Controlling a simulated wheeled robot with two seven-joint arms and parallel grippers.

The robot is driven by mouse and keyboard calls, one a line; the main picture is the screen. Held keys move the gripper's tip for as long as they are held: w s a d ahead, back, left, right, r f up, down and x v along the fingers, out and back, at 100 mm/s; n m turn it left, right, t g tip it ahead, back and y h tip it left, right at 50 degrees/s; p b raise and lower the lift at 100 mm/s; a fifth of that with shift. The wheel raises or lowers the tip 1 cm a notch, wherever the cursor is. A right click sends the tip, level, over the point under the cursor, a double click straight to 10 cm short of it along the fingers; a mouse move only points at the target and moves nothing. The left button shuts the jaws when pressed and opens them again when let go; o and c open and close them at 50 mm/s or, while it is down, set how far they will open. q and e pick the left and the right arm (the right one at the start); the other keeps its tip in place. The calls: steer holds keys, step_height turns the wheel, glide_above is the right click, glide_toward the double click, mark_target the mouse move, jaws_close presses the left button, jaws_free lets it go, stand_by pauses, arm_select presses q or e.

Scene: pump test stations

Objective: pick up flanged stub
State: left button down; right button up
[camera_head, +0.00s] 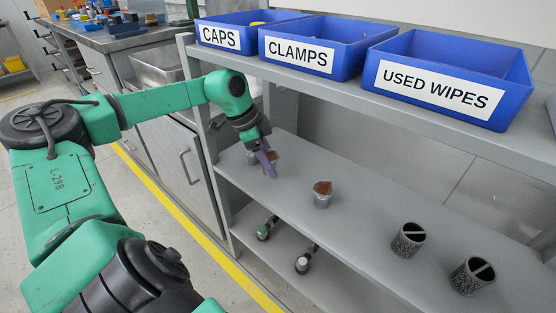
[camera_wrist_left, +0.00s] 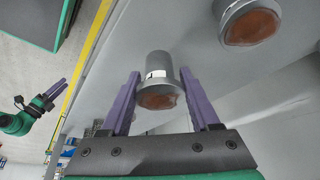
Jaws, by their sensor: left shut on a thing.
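Two grey flanged stubs with brown-orange inner faces stand on the grey shelf (camera_head: 365,205). My left gripper (camera_head: 268,166) is shut on the one farther left in the head view, which is largely hidden behind the fingers. In the left wrist view this held flanged stub (camera_wrist_left: 158,68) sits between the two purple fingers (camera_wrist_left: 160,102). The second flanged stub (camera_head: 322,196) stands free to its right on the shelf; it also shows at the top of the left wrist view (camera_wrist_left: 247,22). My right gripper (camera_wrist_left: 54,94) shows small at the left of the wrist view; its opening is unclear.
Two dark mesh cups (camera_head: 408,241) (camera_head: 471,276) stand farther right on the shelf. Blue bins marked CAPS (camera_head: 220,37), CLAMPS (camera_head: 298,54) and USED WIPES (camera_head: 437,89) sit on the upper shelf, above the arm.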

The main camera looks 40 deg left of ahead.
arm_select(q)
steer(key=s+a, duration=0.3)
steer(key=shift+s+a, duration=0.2)
steer(key=shift+a, duration=0.05)
steer(key=s+a, duration=0.6)
steer(key=s, duration=0.1)
steer(key=shift+a, duration=0.2)
arm_select(e)
steer(key=shift+w+a+f+t, duration=0.3)
steer(key=shift+a+f+t, duration=0.1)
steer(key=shift+a, duration=0.1)
